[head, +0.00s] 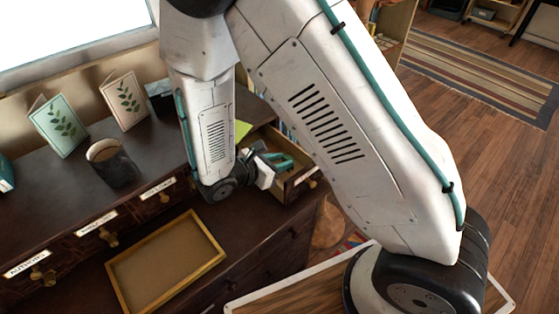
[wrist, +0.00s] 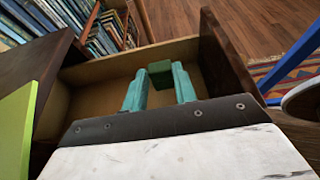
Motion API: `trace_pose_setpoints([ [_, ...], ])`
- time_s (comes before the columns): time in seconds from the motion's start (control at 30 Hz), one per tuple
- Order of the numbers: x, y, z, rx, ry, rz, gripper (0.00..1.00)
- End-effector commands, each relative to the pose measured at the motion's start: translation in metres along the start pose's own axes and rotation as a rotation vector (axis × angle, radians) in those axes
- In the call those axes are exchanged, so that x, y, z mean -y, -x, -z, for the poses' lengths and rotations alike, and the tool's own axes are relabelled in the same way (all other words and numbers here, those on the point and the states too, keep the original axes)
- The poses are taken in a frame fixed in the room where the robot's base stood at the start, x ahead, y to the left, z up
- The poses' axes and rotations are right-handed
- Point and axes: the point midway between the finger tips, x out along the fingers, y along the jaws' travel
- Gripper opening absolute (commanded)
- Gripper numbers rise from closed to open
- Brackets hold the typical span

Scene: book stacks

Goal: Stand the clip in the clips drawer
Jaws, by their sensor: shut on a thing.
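My gripper (head: 280,160) is over the open drawer (head: 299,181) at the right end of the dark wooden cabinet. In the wrist view its teal fingers (wrist: 159,82) are shut on a dark green block-like piece, the clip (wrist: 159,71), held between the fingertips. Behind and around it is the drawer's tan inside, and the drawer's dark wooden front (wrist: 222,60) is to the right. The clip appears inside the drawer's outline; whether it touches the drawer floor I cannot tell.
A wooden tray (head: 112,277) lies on the lower ledge. A dark mug (head: 116,170) and two leaf-print cards (head: 58,125) stand on the cabinet top. A lime-green sheet (wrist: 15,125) is left of the drawer. Books (wrist: 60,20) stand on shelves beyond it.

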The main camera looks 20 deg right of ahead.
Motion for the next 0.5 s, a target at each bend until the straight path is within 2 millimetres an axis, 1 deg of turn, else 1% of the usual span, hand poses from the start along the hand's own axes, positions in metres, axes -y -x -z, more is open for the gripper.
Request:
trace_pose_setpoints([
  [0.23,0.0000,-0.0002,0.0004,0.000,0.000,0.000,0.07],
  [0.5,0.0000,-0.0033,0.0079,0.000,0.000,0.000,0.07],
])
